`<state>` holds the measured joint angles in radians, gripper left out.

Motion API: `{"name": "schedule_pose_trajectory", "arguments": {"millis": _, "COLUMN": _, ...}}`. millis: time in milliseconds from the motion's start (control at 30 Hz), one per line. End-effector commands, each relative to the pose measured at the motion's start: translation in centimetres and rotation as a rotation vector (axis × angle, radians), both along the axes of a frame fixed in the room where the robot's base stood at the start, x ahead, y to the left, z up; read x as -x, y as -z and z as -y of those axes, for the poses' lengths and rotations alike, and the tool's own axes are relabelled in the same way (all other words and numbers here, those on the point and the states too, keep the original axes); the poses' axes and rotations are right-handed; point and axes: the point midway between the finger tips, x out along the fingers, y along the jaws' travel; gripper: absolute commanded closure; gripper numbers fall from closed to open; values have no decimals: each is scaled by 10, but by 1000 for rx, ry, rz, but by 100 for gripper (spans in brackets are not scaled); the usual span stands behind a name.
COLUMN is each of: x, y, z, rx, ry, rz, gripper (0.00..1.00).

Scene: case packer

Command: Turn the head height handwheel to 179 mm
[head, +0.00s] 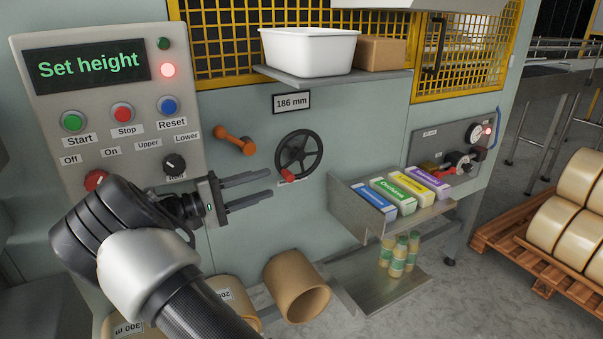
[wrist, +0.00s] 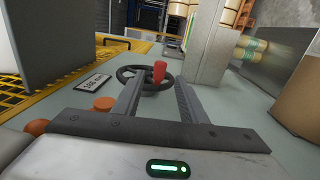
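The head height handwheel (head: 299,153) is a dark spoked wheel on the grey-green machine front, with a red handle (head: 288,176) at its lower left. The display above it (head: 291,102) reads 186 mm. My gripper (head: 272,182) is open and empty, its two fingers pointing right, just left of the wheel in the head view. In the wrist view the handwheel (wrist: 129,73) lies ahead beyond the fingers, and its red handle (wrist: 160,72) appears between them. I see no contact with the handle. The screen (head: 88,63) reads "Set height".
An orange lever (head: 235,140) juts out left of the wheel. The control panel (head: 30,90) with buttons and knobs is further left. A shelf with a white tub (head: 309,52) is above; a rack (head: 356,217) with colored cartons is at right. Cardboard tubes (head: 297,287) lie below.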

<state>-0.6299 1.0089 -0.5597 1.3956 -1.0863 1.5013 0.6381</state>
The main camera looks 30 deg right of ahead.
Motion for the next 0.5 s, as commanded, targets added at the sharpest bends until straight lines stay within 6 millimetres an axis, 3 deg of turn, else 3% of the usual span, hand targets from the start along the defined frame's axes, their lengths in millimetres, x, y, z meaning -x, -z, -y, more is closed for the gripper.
{"name": "schedule_pose_trajectory", "arguments": {"millis": 300, "x": -1, "y": -3, "z": 71, "rx": 1, "ry": 4, "rz": -1, "gripper": 62}}
{"name": "schedule_pose_trajectory", "arguments": {"millis": 500, "x": -3, "y": -5, "z": 104, "rx": 0, "ry": 1, "rz": -1, "gripper": 62}}
